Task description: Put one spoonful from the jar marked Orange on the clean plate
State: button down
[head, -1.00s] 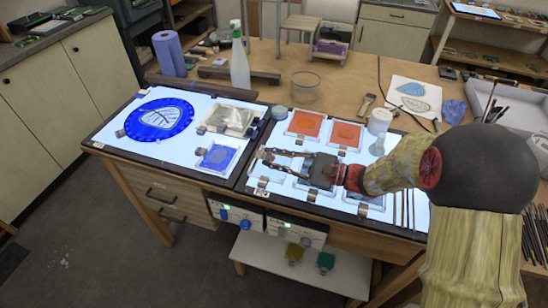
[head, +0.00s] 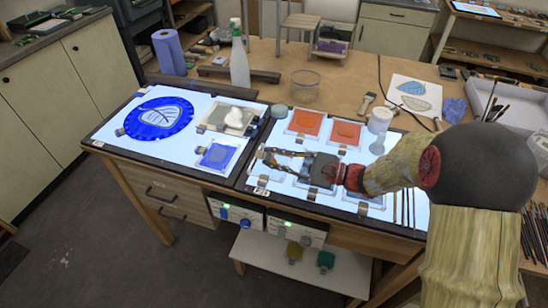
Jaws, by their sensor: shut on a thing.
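My gripper (head: 266,157) is low over the right light panel, pointing left. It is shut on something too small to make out. Two orange square plates (head: 305,123) and (head: 345,132) lie behind it. Several pale square plates, one at the panel's front left (head: 266,182), lie around and under the gripper, partly hidden by it. I cannot tell which plate is the clean one. A white tub (head: 380,120) stands right of the orange plates, with a small clear vessel (head: 377,145) in front. I can read no label marked Orange, and no spoon is clearly visible.
On the left panel are a blue round plate with a leaf (head: 157,133), a blue square plate (head: 217,155) and a grey-green one (head: 216,118) with a white lump (head: 235,118). A spray bottle (head: 239,65) and a glass bowl (head: 305,85) stand behind.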

dwell(0.4)
jog(key=shift+r+p, duration=0.8)
jog(key=shift+r, duration=0.25)
jog(key=shift+r, duration=0.1)
jog(key=shift+r+p, duration=1.4)
jog(key=shift+r, duration=0.5)
jog(key=shift+r, duration=0.1)
